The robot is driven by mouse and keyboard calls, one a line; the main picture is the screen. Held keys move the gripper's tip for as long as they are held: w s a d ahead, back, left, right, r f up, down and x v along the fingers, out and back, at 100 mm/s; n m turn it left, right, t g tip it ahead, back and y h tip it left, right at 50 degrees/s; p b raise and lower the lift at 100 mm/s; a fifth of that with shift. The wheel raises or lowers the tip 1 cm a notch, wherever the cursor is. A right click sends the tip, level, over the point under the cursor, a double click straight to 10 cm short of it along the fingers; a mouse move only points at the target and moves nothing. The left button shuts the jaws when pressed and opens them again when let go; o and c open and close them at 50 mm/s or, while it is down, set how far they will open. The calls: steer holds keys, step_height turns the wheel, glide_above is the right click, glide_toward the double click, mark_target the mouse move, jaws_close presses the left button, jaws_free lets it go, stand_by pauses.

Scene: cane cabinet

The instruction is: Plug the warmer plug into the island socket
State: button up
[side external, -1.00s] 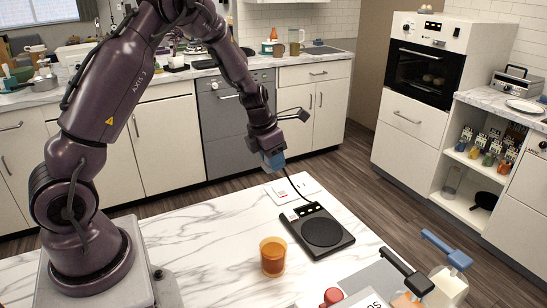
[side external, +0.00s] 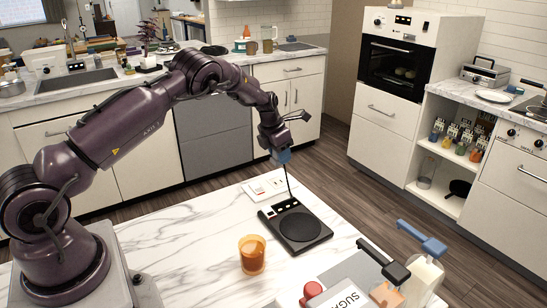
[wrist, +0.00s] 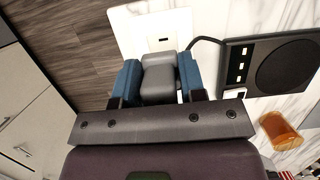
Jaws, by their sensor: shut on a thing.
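My gripper (side external: 284,156) has blue fingertips and is shut on the grey warmer plug (wrist: 158,78), which sits between the fingers in the wrist view. In the side external view the fingers mostly hide the plug. The black cord (side external: 289,182) runs from it down to the black warmer (side external: 297,226), which lies flat on the island and also shows in the wrist view (wrist: 275,66). The white island socket plate (side external: 256,189) lies near the island's far edge, behind the warmer. My gripper is above this area, with the plug apart from the plate. In the wrist view a slot shows just beyond the plug.
An orange cup (side external: 252,254) stands on the marble island (side external: 180,245), in front of the warmer. A grey board, a sugar packet (side external: 343,298) and a blue-handled dispenser (side external: 423,272) are at the front right. The island's left part is clear.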

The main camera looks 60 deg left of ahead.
mark_target(282, 180)
stand_by(0.3)
steer(key=shift+f, duration=2.9)
steer(key=shift+f, duration=0.55)
steer(key=o, duration=1)
steer(key=v, duration=1.3)
steer(key=shift+f, duration=0.1)
